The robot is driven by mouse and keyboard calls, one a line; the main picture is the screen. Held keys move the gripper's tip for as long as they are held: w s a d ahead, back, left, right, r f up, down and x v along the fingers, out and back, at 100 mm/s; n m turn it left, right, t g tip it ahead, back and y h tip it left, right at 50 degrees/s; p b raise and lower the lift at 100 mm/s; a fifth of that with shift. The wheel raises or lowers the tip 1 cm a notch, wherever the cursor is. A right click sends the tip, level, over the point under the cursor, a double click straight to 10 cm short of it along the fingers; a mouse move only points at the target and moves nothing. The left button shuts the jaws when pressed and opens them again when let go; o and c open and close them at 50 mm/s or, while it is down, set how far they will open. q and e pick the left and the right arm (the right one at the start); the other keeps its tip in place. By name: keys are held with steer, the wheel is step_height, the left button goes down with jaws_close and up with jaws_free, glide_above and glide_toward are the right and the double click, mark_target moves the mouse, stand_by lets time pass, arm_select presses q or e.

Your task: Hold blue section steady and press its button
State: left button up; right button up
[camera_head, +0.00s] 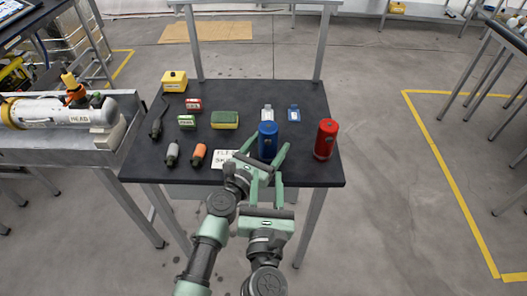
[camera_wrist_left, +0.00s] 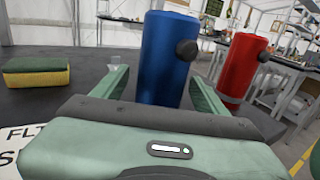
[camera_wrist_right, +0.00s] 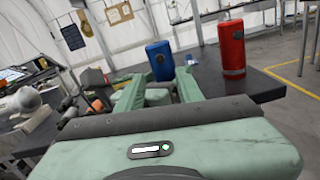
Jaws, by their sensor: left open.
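The blue section (camera_head: 267,140) stands upright near the front edge of the dark table. In the left wrist view it (camera_wrist_left: 163,55) has a dark round knob (camera_wrist_left: 187,50), which looks like its button, on its upper right side. My left gripper (camera_head: 264,153) is open, its fingers reaching to either side of the blue section's lower part; contact cannot be told. My right gripper (camera_head: 265,185) is open and empty, just in front of and below the left one. In the right wrist view the blue section (camera_wrist_right: 161,60) stands beyond the right gripper's fingers.
A red cylinder (camera_head: 326,138) stands right of the blue one. A white label card (camera_head: 226,158) lies left of my left gripper. A sponge (camera_head: 224,119), small bottles and a yellow box (camera_head: 174,81) lie further left.

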arm_select(q)
jaws_close()
arm_select(e)
jaws_close()
stand_by(1.1)
stand_by(0.7)
